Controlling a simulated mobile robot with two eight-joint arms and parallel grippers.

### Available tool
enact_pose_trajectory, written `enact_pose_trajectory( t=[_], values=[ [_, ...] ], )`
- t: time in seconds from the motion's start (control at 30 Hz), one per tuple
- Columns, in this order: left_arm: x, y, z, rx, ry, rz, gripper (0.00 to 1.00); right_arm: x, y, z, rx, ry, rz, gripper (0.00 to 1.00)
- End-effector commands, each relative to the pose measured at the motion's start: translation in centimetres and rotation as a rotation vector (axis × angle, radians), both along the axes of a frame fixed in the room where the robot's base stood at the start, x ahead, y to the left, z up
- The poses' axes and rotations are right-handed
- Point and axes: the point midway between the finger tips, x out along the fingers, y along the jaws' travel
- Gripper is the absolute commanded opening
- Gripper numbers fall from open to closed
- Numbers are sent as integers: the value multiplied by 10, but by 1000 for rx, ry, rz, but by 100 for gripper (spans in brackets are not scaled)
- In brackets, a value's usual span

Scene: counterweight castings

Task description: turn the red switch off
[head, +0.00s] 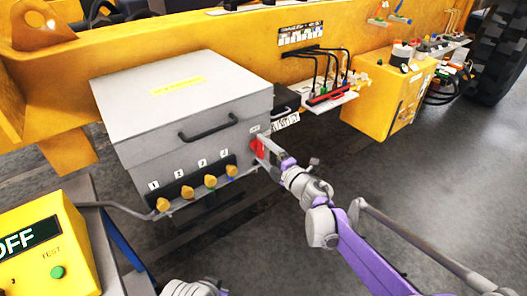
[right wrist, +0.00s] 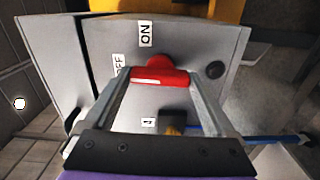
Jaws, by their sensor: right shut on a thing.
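The red switch (head: 258,147) is on the right side of the grey box (head: 150,140). In the right wrist view its red handle (right wrist: 160,76) lies crosswise between my fingers, with an "ON" label (right wrist: 146,33) above and an "OFF" label (right wrist: 119,65) to its upper left. I cannot tell for sure which label the handle points to. My right gripper (head: 268,146) is shut on this handle; it also shows in the right wrist view (right wrist: 158,82). Part of my left arm shows at the bottom edge of the head view, without its fingers.
A yellow tester (head: 50,250) reading "OFF" stands at lower left. A shelf with black cables (head: 330,97) and a yellow cabinet (head: 385,95) are behind right. The floor at right is clear.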

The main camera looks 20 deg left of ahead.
Motion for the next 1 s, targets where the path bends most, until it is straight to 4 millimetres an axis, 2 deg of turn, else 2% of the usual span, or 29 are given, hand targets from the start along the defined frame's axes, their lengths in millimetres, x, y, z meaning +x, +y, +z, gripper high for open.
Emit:
enact_pose_trajectory(
  t=[0.67,0.7,0.77,1.0],
  values=[
    [0,0,0,0,0,0,0,0,0,-1,-45,-54,0,34],
    [0,0,0,0,0,0,0,0,0,-1,-45,-54,0,92],
    [0,0,0,0,0,0,0,0,0,-1,-43,-54,0,100],
    [0,0,0,0,0,0,0,0,-1,0,-42,-52,0,100]
  ],
)
